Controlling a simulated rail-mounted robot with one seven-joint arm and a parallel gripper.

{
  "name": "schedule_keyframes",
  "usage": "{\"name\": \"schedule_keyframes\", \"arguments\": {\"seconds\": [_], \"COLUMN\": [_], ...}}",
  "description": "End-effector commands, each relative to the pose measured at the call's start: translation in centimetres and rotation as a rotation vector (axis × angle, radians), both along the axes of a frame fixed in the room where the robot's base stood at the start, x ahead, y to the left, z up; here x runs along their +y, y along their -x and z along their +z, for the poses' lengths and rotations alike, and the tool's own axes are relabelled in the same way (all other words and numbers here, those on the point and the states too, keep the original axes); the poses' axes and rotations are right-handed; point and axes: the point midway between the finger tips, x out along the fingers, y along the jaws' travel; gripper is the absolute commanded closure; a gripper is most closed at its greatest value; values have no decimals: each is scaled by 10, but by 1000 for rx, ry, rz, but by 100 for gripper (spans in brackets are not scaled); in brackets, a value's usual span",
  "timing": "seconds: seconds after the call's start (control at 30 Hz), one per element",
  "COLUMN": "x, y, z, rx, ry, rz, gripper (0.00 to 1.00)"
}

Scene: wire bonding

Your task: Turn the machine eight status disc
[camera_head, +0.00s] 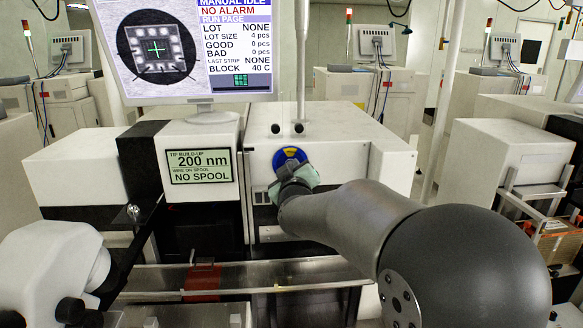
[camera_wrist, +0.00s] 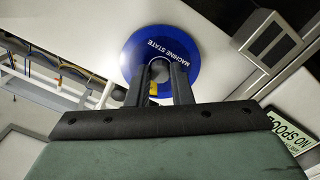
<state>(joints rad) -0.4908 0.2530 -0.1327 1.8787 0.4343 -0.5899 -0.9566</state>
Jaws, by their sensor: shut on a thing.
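The status disc (camera_head: 290,155) is a round blue dial with a yellow part, on the white front of the machine. In the wrist view the disc (camera_wrist: 190,48) shows the words "MACHINE STATE" on its blue face. My gripper (camera_wrist: 161,68) is at the middle of the disc, its two dark fingers shut on the disc's central knob. A small yellow patch shows between the fingers. The knob itself is mostly hidden by the fingers. In the head view my gripper (camera_head: 290,170) covers the lower part of the disc.
A monitor (camera_head: 190,45) reading "NO ALARM" stands at the upper left. A white microscope-like part (camera_head: 55,270) is at the lower left. A metal rail (camera_head: 250,278) runs below.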

Motion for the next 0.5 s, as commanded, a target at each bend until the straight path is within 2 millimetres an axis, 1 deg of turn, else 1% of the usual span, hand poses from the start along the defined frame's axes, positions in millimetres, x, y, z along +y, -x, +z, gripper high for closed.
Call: {"name": "schedule_keyframes", "arguments": {"seconds": [0.2, 0.5], "x": [0, 0], "y": [0, 0], "z": [2, 2], "rx": [-19, -29], "ry": [100, 156], "rz": [-1, 0], "gripper": [100, 100]}}
